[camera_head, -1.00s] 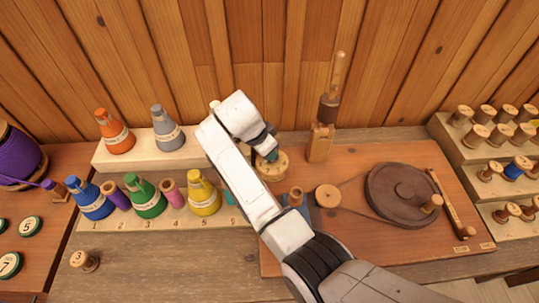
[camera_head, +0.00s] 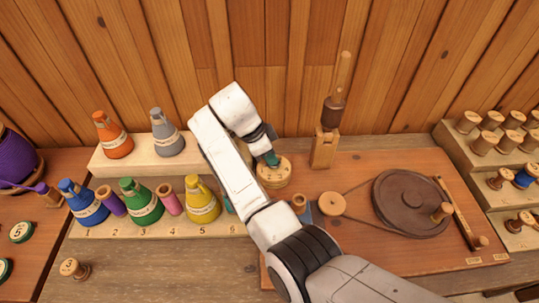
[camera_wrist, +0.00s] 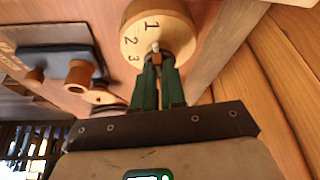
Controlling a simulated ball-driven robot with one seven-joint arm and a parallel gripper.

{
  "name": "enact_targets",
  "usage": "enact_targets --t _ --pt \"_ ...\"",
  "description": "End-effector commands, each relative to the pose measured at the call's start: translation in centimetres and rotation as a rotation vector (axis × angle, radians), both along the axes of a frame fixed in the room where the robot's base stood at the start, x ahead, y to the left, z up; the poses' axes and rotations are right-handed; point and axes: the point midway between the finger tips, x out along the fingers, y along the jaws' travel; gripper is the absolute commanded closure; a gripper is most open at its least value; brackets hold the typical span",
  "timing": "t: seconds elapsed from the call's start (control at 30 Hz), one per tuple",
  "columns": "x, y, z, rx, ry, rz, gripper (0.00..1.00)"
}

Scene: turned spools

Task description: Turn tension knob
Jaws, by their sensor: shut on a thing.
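The tension knob shows as a round light-wood dial (camera_wrist: 140,28) in the wrist view, with the numbers 1, 2 and 3 on its face. The dial (camera_head: 276,175) also shows in the head view, at the back left of the reddish board. My gripper (camera_wrist: 159,58) has its green fingers shut on the small knob grip at the dial's face. In the head view my gripper (camera_head: 271,160) is over the dial, and my arm hides part of the area in front. The grip itself is mostly hidden between the fingers.
A dark wheel (camera_head: 395,205) with a cord to a small wooden pulley (camera_head: 332,204) is on the board's right. A wooden post (camera_head: 323,148) with an upright handle stands just right of the dial. Thread cones, including a yellow one (camera_head: 201,202), stand at left.

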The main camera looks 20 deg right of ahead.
Motion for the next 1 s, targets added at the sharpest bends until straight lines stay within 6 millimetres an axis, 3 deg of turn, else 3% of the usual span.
enact_targets --t 0.13,0.17,0.43,0.77,1.0 --pt "0.1 0.0 0.1 0.001 -0.005 -0.002 1.0" --pt "0.1 0.0 0.1 0.001 -0.005 -0.002 0.89" --pt "0.0 0.0 0.1 0.0 -0.003 -0.001 0.64" --pt "0.1 0.2 0.6 0.0 -0.002 0.0 0.64" --pt "0.3 1.8 4.2 0.002 -0.006 0.001 0.64"
